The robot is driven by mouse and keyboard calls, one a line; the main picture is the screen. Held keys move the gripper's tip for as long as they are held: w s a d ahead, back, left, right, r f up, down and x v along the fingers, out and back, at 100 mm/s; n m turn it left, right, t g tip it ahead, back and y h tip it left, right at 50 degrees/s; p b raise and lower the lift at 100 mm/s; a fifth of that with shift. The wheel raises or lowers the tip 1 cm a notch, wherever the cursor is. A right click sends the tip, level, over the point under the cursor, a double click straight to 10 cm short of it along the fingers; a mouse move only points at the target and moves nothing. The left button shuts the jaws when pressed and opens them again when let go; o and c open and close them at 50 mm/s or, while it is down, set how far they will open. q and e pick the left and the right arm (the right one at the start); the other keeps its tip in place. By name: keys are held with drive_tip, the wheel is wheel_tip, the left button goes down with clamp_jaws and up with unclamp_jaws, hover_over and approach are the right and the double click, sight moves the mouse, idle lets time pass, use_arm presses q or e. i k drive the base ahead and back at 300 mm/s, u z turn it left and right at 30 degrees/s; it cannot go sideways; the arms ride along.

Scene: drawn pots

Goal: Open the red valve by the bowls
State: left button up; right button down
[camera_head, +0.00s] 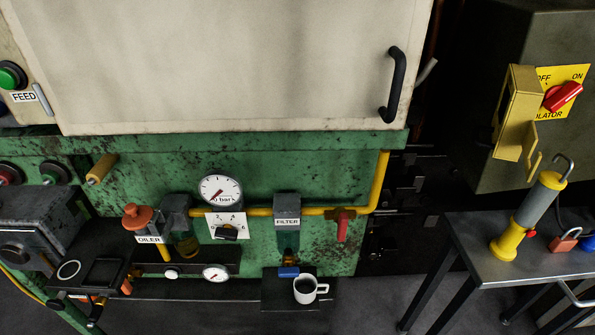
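The red valve (342,228) sits on the yellow pipe (316,211), right of the filter. Its lever hangs straight down, across the level run of pipe. Left of it is the filter bowl (288,243) under a grey body marked FILTER (288,222). Further left is an amber oiler bowl (187,244) beside the OILER label (149,239). A round pressure gauge (220,191) stands above the pipe between the bowls; its reading is too small to tell. Neither gripper is in view.
A white mug (308,290) stands on a low dark shelf below the filter. A metal table (480,250) at right holds a yellow-grey cylinder (527,217) and a red padlock (565,240). A red isolator switch (562,96) is above. A pale door (230,65) overhangs the pipe.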

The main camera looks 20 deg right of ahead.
sight(342, 221)
drive_tip(key=z, duration=1.1)
drive_tip(key=k, duration=0.75)
drive_tip(key=u, duration=0.9)
drive_tip(key=i, duration=0.5)
